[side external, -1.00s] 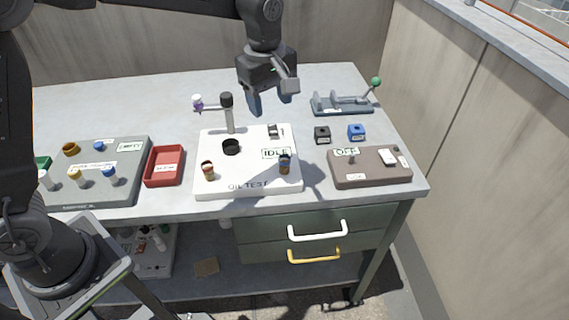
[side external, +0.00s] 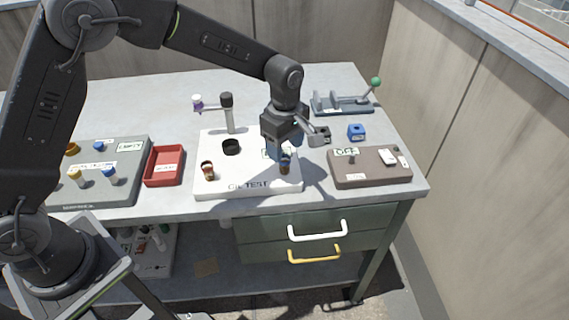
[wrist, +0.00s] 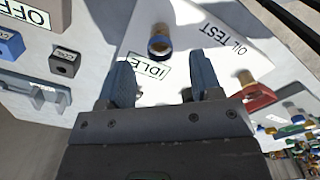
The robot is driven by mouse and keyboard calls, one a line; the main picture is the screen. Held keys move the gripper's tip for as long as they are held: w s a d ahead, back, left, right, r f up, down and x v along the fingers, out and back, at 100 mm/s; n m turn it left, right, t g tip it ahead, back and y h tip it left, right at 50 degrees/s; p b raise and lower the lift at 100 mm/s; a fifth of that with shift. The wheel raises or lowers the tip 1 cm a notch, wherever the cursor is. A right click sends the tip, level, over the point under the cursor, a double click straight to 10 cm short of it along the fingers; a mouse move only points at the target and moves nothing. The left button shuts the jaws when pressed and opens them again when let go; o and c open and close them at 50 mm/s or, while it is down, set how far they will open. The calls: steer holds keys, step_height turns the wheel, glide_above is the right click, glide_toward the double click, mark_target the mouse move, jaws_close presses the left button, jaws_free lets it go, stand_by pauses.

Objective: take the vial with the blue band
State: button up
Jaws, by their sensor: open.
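The vial with the blue band (side external: 285,169) stands at the right front of the white oil test board (side external: 215,187). In the wrist view this vial (wrist: 160,46) appears just beyond the fingertips, roughly centred between them. My gripper (side external: 284,153) is just above and behind the vial in the side view, partly covering its top. In the wrist view my gripper (wrist: 161,80) is open, with nothing between its fingers. Another vial, with a red band (side external: 208,171), stands at the left front of the board.
A red tray (side external: 164,166) and a grey rack block (side external: 120,185) stand to the left. A brown box marked OFF (side external: 370,171), a blue block (side external: 356,132) and a lever fixture (side external: 342,104) are to the right. A post with an arm (side external: 229,115) rises behind the board.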

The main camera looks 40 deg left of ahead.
mark_target(284, 156)
step_height(284, 156, down, 4)
steer(key=shift+a+f, duration=0.1)
steer(key=shift+f, duration=0.1)
steer(key=c, duration=1)
steer(key=shift+r, duration=0.15)
